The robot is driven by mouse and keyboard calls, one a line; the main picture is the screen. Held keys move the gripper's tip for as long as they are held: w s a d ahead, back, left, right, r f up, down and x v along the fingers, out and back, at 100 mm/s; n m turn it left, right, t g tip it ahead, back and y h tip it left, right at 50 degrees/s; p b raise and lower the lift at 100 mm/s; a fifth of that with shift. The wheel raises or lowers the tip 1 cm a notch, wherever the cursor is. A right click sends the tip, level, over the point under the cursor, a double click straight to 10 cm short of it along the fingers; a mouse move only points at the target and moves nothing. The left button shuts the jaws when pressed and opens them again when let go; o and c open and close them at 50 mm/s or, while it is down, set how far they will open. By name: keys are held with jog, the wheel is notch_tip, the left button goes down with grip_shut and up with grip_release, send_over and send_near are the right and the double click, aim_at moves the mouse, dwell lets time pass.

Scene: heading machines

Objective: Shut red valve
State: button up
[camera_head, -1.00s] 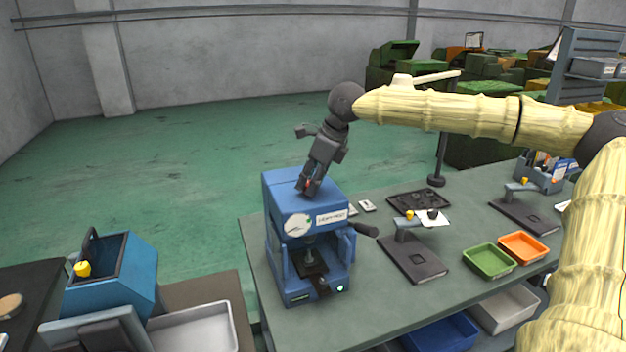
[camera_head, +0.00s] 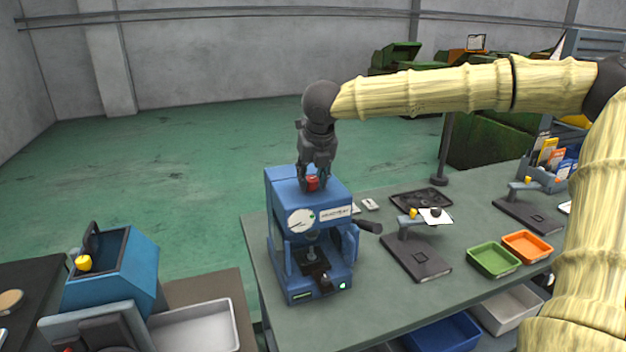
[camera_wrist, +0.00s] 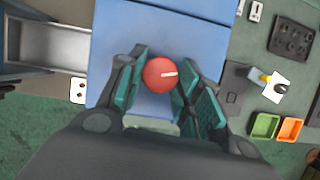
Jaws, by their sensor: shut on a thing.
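The red valve (camera_head: 312,184) is a small round knob on top of the blue machine (camera_head: 282,228). In the wrist view the red valve (camera_wrist: 160,74) has a short white line on its face, pointing to the right. My gripper (camera_head: 313,182) comes down from above and is shut on the valve. In the wrist view its two green-padded fingers (camera_wrist: 160,82) stand on both sides of the knob. The machine's front carries a white dial gauge and a label. The valve's stem is hidden under the knob.
The machine stands on a grey-green table (camera_head: 385,306). A dark handle (camera_head: 368,226) sticks out from its right side. Green (camera_head: 494,259) and orange (camera_head: 527,246) trays and a dark stand (camera_head: 416,257) are to the right. A blue bin (camera_head: 118,272) stands left.

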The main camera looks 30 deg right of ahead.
jog(key=shift+w+r+m+g+h+b, duration=0.15)
jog(key=shift+m+h+b, duration=0.15)
jog(key=shift+m, duration=0.55)
jog(key=shift+w+m+g+h+b, duration=0.15)
jog(key=shift+m+h+b, duration=0.15)
jog(key=shift+m, duration=0.55)
jog(key=shift+s, duration=0.1)
jog(key=o, duration=1)
jog(key=shift+d, duration=0.1)
jog(key=shift+o, duration=0.2)
jog(key=shift+f, duration=0.2)
jog(key=shift+r, duration=0.1)
jog(key=v, duration=1.1)
jog(key=shift+a+r, duration=0.25)
jog(key=shift+r, duration=0.15)
